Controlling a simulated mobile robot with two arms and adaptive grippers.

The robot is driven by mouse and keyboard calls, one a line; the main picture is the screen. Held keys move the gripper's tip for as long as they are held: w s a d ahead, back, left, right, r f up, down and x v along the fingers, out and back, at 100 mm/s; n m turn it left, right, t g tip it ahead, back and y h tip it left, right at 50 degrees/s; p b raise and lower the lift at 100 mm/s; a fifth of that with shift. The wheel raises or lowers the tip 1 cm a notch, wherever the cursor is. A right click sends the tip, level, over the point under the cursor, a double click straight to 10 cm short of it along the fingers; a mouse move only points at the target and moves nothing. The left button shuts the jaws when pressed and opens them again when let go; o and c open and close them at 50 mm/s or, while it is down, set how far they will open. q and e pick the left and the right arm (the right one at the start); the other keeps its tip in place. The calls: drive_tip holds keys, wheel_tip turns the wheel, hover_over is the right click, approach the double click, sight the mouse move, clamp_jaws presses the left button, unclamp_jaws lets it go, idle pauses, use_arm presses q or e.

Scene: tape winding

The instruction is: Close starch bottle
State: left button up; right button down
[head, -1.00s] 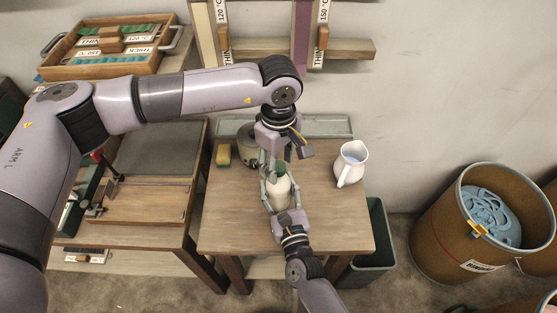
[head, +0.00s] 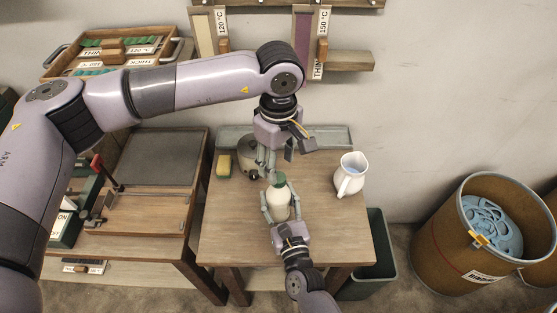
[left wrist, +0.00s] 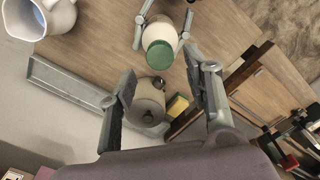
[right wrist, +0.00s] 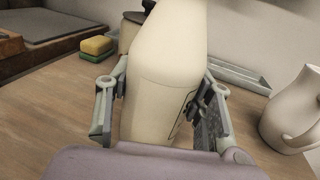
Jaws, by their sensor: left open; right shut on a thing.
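The starch bottle (head: 279,205) is cream with a green cap (head: 277,180), upright at the middle of the small wooden table. The cap (left wrist: 159,54) sits on top of the bottle (left wrist: 161,33) in the left wrist view. My right gripper (head: 279,211) is shut on the bottle body from the front; the bottle (right wrist: 165,85) fills the middle of the right wrist view between its fingers. My left gripper (head: 277,162) is open and empty, pointing down just behind and above the cap. It is apart from the cap in the left wrist view (left wrist: 165,95).
A white jug (head: 351,175) stands at the right of the table (head: 330,235). A grey pot (head: 248,155) and a yellow-green sponge (head: 223,166) are at the back left. A grey tray (head: 325,138) lies along the back edge. A bin (head: 370,260) stands right of the table.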

use_arm(q)
drive_tip(key=n, duration=0.2)
drive_tip(key=r+n, duration=0.1)
drive_tip(key=n, duration=0.1)
drive_tip(key=shift+n, duration=0.4)
drive_tip(key=n, duration=0.2)
drive_tip(key=r+n, duration=0.1)
drive_tip(key=n, duration=0.5)
drive_tip(key=shift+r, duration=0.3)
drive_tip(key=n, duration=0.2)
drive_tip(key=r+n, duration=0.1)
drive_tip(key=n, duration=0.1)
drive_tip(key=shift+n, duration=0.3)
drive_tip(key=shift+f, duration=0.15)
drive_tip(key=shift+f, duration=3.95)
clamp_jaws()
